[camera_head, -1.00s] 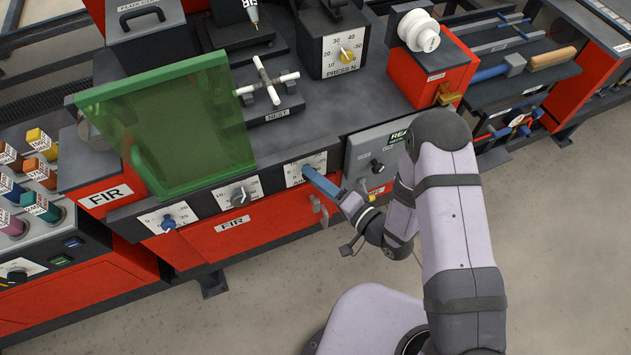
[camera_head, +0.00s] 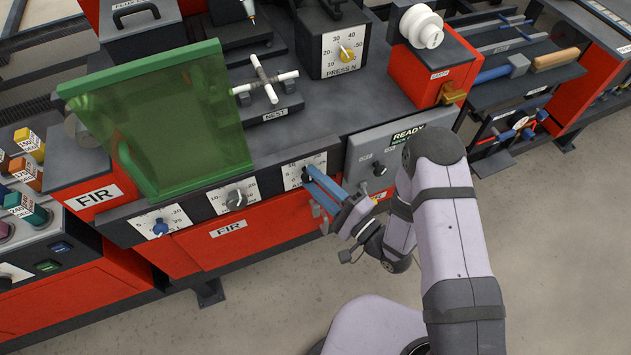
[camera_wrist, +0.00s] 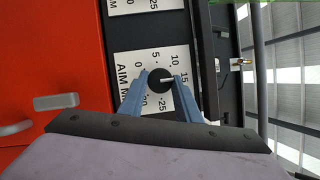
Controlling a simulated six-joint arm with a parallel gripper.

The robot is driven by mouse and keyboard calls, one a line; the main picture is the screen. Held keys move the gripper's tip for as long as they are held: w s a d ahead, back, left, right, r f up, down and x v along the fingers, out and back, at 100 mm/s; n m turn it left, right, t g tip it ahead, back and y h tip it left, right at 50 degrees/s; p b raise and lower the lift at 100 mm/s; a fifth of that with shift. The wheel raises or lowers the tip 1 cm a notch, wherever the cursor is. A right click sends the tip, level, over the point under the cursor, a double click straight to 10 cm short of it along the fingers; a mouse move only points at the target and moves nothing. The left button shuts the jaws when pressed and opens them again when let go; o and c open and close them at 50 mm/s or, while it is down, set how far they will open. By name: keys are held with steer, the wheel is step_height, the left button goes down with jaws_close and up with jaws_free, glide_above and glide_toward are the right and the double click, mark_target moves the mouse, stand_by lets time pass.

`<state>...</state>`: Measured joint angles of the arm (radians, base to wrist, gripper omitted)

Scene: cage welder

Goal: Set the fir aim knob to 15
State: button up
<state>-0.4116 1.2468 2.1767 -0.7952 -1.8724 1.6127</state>
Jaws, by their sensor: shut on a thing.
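The aim knob is a small black round knob (camera_wrist: 158,82) with a white pointer mark, on a white dial plate (camera_wrist: 138,93) lettered AIM M. In the wrist view the mark points right, at about the 15. The same dial plate (camera_head: 291,177) is the rightmost of three on the FIR front in the head view, where the knob is mostly hidden. My gripper (camera_head: 308,176) has its two blue fingers on either side of the knob, shut on it. They also show in the wrist view (camera_wrist: 157,86).
The grey READY panel (camera_head: 365,165) is close on the right. A green screen (camera_head: 165,120) stands above; open floor lies in front.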

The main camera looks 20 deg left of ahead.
steer(key=o, duration=1.1)
steer(key=shift+c, duration=0.2)
steer(key=shift+d, duration=0.1)
steer(key=b+v, duration=0.1)
steer(key=v, duration=0.6)
steer(key=shift+b, duration=0.35)
